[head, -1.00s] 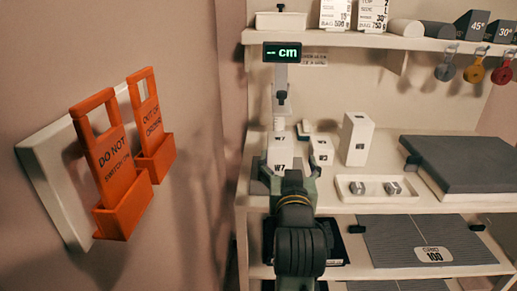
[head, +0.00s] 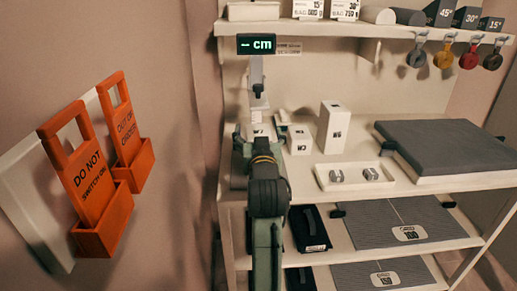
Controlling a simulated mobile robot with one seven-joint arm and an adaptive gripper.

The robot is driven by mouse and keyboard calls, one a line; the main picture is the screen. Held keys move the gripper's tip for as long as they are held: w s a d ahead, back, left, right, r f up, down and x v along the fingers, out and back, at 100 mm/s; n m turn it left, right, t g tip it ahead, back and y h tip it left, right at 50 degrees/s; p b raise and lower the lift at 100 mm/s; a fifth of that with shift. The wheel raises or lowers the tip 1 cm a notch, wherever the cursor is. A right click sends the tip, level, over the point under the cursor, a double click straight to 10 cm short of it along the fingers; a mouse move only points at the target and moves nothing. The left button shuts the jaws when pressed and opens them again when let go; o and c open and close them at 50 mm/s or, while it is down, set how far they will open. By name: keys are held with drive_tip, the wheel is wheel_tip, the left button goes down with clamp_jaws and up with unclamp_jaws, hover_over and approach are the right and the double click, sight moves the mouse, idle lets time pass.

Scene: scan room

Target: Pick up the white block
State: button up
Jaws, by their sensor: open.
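Several white blocks stand on the middle shelf in the head view. A tall white block (head: 333,128) stands upright with a dark mark on its front. To its left is a smaller white block (head: 299,139), also marked. A small white piece (head: 281,120) shows behind it. Another white shape (head: 262,130) is partly hidden by my arm, so I cannot tell its full form. My arm reaches forward at the left end of this shelf. My gripper's fingers are hidden behind the arm, so contact with any block cannot be seen.
A white tray (head: 320,176) with two small metal pieces is right of my arm. A thick grey slab (head: 450,148) lies farther right. A post with a "cm" display (head: 257,44) rises behind my arm. Orange holders (head: 103,222) hang on the left wall. The upper shelf (head: 300,27) overhangs.

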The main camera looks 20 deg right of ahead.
drive_tip(key=shift+w+d, duration=0.1)
drive_tip(key=shift+w, duration=0.3)
clamp_jaws()
drive_tip(key=shift+r, duration=0.1)
idle(0.8)
